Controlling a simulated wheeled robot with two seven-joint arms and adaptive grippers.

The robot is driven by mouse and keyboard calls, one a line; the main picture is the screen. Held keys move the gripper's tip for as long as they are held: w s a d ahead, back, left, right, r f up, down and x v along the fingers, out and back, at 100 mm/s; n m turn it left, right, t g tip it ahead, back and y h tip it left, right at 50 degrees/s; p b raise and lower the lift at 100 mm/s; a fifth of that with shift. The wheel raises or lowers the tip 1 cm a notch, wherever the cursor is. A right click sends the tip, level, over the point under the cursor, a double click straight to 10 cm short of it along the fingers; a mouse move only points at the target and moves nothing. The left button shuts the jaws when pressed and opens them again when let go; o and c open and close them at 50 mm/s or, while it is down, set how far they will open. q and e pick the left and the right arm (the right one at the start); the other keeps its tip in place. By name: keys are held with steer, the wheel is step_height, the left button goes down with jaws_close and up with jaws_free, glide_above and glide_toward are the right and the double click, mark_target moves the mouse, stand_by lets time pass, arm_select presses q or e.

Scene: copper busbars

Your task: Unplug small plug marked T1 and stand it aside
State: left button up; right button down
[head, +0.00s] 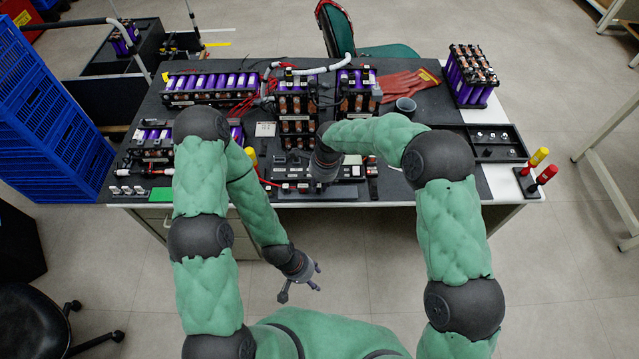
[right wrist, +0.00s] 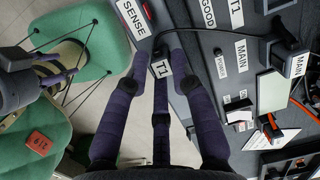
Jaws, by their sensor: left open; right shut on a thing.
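The small plug marked T1 (right wrist: 160,68) shows its white label between the fingertips of my right gripper (right wrist: 159,60) in the right wrist view. The gripper is shut on it, beside the edge of the dark labelled panel (right wrist: 205,62). I cannot tell whether the plug still touches a socket. In the head view my right gripper (head: 323,168) is over the front of the bench, and my forearm hides the plug. My left gripper (head: 299,284) is open and empty, low in front of the bench over the floor.
The panel has SENSE (right wrist: 134,18), T1 (right wrist: 236,13) and MAIN (right wrist: 241,55) labels and a black cable plug (right wrist: 287,42). Battery modules (head: 297,104) stand behind on the black bench (head: 425,165).

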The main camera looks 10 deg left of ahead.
steer(key=c, duration=1)
jaws_free()
steer(key=shift+r, duration=0.1)
steer(key=shift+r+p, duration=1.65)
steer(key=shift+r, duration=1.3)
